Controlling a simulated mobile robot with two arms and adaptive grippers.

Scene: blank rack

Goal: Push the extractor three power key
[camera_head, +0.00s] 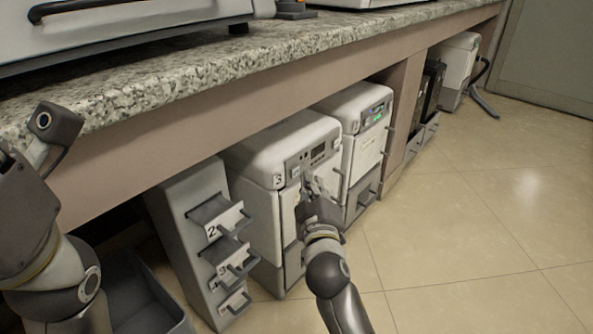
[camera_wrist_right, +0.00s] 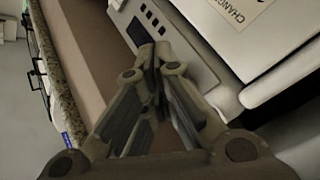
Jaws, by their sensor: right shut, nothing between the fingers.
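The white extractor with the label 3 (camera_head: 281,146) stands under the counter in the head view. Its grey control panel (camera_head: 318,152) has dark displays and small keys. The same kind of panel (camera_wrist_right: 186,52) shows close up in the wrist view, with a dark display and a row of small keys. My right gripper (camera_head: 308,182) is in front of the extractor, just below the panel. In the wrist view its fingertips (camera_wrist_right: 151,62) are together and empty, over the panel's edge. Whether they touch it I cannot tell. The fingers hide part of the panel. My left gripper is not in view.
A second white machine (camera_head: 352,105) stands right beside the extractor. A grey drawer unit (camera_head: 180,215) with numbered, handled drawers is on its left. The granite counter (camera_head: 190,85) overhangs them. A dark bin (camera_head: 140,295) is at lower left. The tiled floor (camera_head: 480,240) at right is clear.

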